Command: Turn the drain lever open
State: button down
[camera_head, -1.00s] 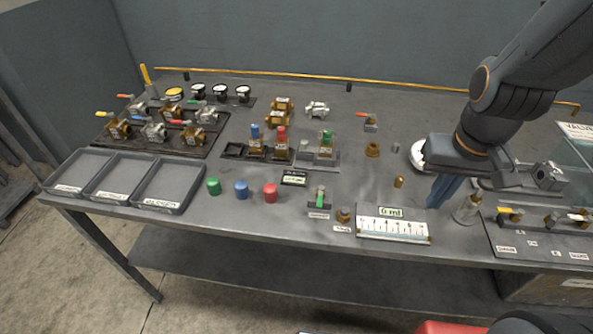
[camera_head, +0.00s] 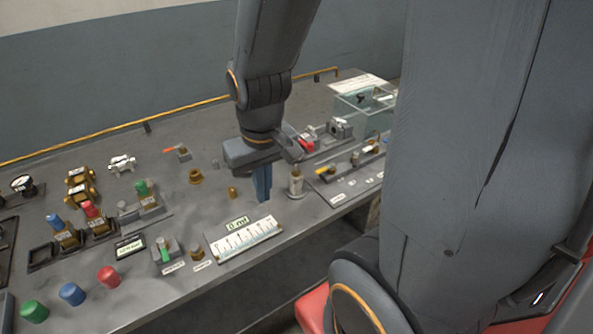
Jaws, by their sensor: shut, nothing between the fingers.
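The valve panel (camera_head: 345,186) lies at the right of the bench, with a row of small valves and white labels along its front. A yellow lever (camera_head: 326,171) sits at the panel's left end. The label text is too small to read now, and the lever's exact angle is unclear. My gripper (camera_head: 264,198) points down over the bench, left of the panel and apart from the yellow lever. Its blue-grey fingers are together with nothing between them. Part of the panel's right side is hidden behind my own arm column.
A small bottle-like cylinder (camera_head: 295,183) stands between my gripper and the panel. A white scale board reading 0 ml (camera_head: 243,237) lies in front. A grey metal fixture (camera_head: 340,128) and a clear tank (camera_head: 372,108) stand behind the panel.

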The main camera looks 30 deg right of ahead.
aim_at(332, 165)
jog(key=z, duration=1.35)
jog(key=k, duration=1)
jog(key=u, duration=0.7)
jog(key=i, duration=0.55)
jog(key=u, duration=0.05)
